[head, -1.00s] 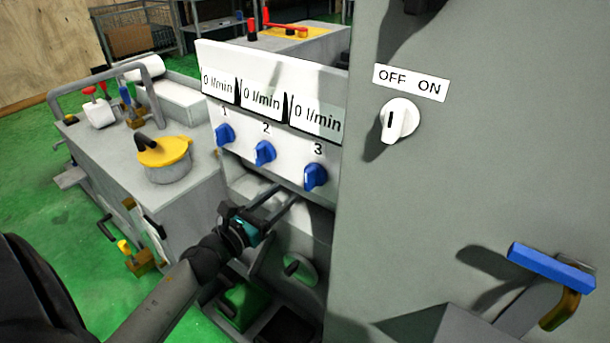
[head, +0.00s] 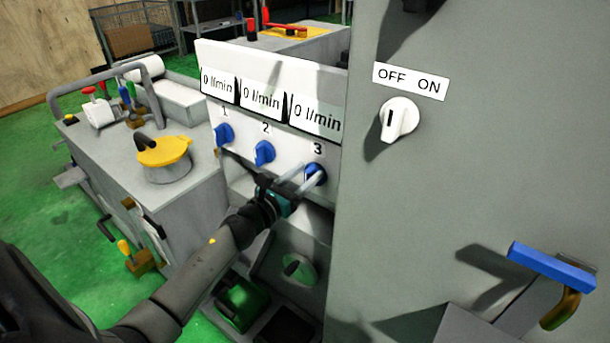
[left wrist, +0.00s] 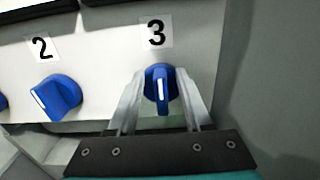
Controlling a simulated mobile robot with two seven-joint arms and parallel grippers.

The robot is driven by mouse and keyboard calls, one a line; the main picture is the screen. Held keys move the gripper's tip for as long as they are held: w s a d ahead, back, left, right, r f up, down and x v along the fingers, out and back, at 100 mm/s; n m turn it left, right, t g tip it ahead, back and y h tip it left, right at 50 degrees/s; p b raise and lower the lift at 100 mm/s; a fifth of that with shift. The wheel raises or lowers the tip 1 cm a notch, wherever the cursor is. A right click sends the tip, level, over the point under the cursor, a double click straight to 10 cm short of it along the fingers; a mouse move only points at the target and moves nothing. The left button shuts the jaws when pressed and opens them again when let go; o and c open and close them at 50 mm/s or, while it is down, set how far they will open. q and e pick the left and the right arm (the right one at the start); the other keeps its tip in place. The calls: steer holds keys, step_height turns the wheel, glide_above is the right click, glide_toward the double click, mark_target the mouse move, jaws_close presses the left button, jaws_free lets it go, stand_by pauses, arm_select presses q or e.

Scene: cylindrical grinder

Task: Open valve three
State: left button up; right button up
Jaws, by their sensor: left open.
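Valve three is a blue knob (head: 316,175) under the label 3 on the white panel (head: 212,112), below a display reading 0 l/min. My left gripper (head: 312,178) is open, with one finger on each side of this knob. In the left wrist view the left gripper's fingers (left wrist: 160,95) flank the knob with small gaps visible; I cannot tell whether either touches it. My right gripper is in neither view.
Valve knobs one (head: 224,134) and two (head: 264,153) sit left of valve three. A tall grey cabinet (head: 470,170) with a white OFF/ON switch (head: 399,119) stands close on the right. A blue-handled lever (head: 552,267) juts out at lower right.

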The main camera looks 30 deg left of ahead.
arm_select(q)
steer(key=shift+c, duration=0.3)
jaws_close()
